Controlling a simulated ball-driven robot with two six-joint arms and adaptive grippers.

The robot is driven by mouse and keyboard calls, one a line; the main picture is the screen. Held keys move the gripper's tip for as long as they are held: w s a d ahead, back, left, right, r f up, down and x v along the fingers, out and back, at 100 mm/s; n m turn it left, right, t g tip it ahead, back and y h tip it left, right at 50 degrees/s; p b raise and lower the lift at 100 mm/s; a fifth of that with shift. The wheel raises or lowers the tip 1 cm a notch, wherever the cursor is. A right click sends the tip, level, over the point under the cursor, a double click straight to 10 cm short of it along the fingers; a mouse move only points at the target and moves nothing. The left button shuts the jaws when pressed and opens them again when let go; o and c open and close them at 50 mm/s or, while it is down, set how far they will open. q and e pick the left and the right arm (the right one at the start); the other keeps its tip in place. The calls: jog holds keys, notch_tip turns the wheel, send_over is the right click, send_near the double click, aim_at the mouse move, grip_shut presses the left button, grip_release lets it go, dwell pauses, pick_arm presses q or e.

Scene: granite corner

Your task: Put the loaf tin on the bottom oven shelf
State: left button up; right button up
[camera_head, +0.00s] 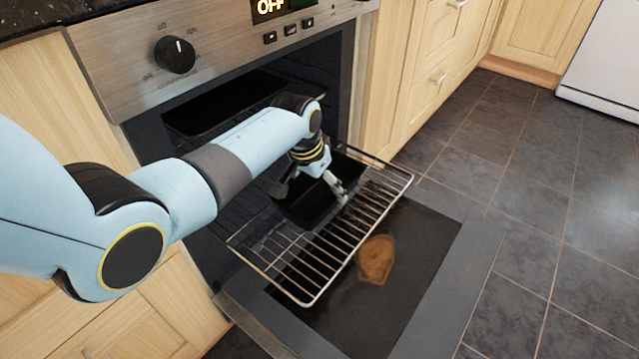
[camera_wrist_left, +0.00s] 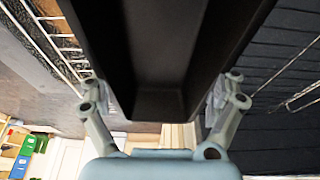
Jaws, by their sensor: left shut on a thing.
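The black loaf tin (camera_head: 300,208) is over the inner part of the pulled-out wire oven shelf (camera_head: 318,262), near the oven mouth. I cannot tell whether its base touches the wires. My left gripper (camera_head: 328,180) is shut on the tin, with its arm reaching in from the left and hiding part of it. In the left wrist view the tin (camera_wrist_left: 158,55) fills the top middle, between the two fingers of the left gripper (camera_wrist_left: 158,100). My right gripper is not in view.
The oven door (camera_head: 440,270) is folded down below the shelf, with a brown patch (camera_head: 376,259) on its inner face. A dark tray or shelf (camera_head: 225,103) sits higher in the oven. The control panel (camera_head: 215,45) is above. Tiled floor (camera_head: 540,180) at right is clear.

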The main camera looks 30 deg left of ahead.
aim_at(318, 202)
pick_arm(q)
jog(key=o, duration=1)
jog(key=shift+c, duration=0.2)
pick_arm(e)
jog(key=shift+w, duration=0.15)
pick_arm(q)
jog(key=shift+r, duration=0.1)
jog(key=p+v, duration=0.1)
jog(key=v, duration=0.2)
jog(key=shift+w+p, duration=0.1)
jog(key=shift+p, duration=0.3)
jog(key=p+v, duration=0.4)
jog(key=v, duration=0.5)
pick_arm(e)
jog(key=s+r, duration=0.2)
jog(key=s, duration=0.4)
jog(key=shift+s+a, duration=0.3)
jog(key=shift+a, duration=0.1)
